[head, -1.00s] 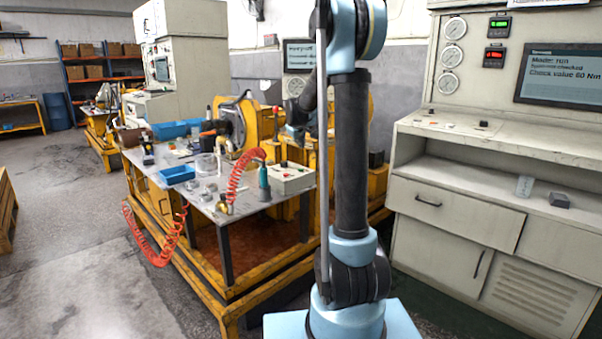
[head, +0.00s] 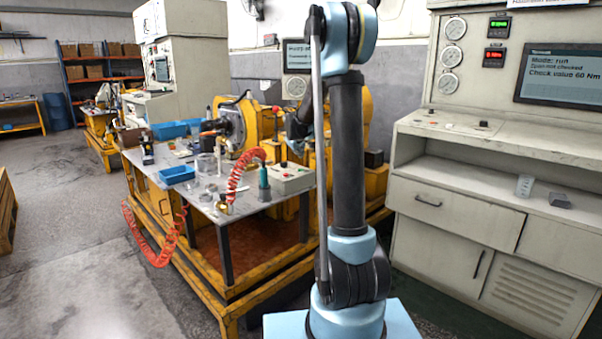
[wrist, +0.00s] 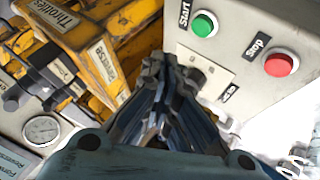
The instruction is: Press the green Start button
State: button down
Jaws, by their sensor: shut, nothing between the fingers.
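The green Start button (wrist: 204,25) sits on a pale control box, beside its "Start" label, at the top of the wrist view. The red Stop button (wrist: 280,63) is on the same box, to the right and lower in that view. My gripper (wrist: 168,68) is shut and empty; its fingertips appear below and left of the green button, apart from it in the picture. Beside them is a plate with a small dark switch (wrist: 194,78). In the head view the control box (head: 292,181) stands on the bench's right end, with my gripper (head: 297,147) just above it.
Yellow machinery (wrist: 100,50) with a "Throttles" label and a gauge (wrist: 42,130) lie left of my fingers. A coiled red hose (head: 236,185) and a teal-handled tool (head: 263,178) are left of the box. The grey console (head: 480,175) stands to the right.

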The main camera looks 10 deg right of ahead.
jog(key=shift+f, duration=2)
jog(key=shift+s+f, duration=0.15)
jog(key=shift+f, duration=0.55)
dwell(0.7)
jog(key=shift+r, duration=0.8)
jog(key=shift+r, duration=2.55)
